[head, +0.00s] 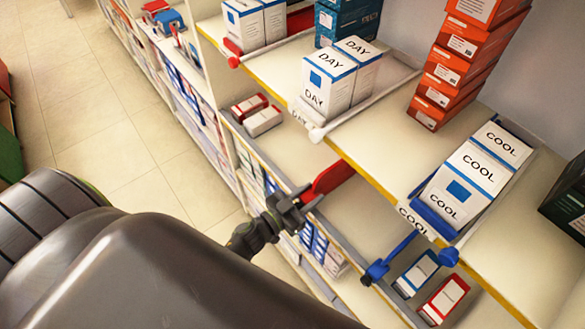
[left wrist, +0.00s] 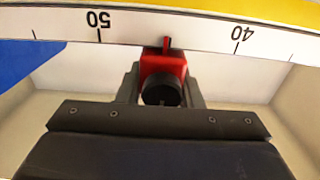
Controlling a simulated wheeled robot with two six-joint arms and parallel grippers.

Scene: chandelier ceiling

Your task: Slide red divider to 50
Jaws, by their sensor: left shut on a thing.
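The red divider (head: 328,180) sits on the middle shelf in the head view, below the DAY boxes. My left gripper (head: 287,208) is shut on its front end. In the left wrist view the red divider head (left wrist: 164,65) is between the dark jaws of the left gripper (left wrist: 160,92). Its small red pointer lies against the white scale strip (left wrist: 205,27), about halfway between 50 on the left and 40 on the right. The numbers appear upside down. My right gripper is not in view.
A blue divider (head: 397,257) stands to the right on the same shelf in the head view. A blue shape (left wrist: 25,62) shows at the left of the wrist view. COOL boxes (head: 465,177), DAY boxes (head: 335,80) and orange boxes (head: 462,62) stand on the shelf above.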

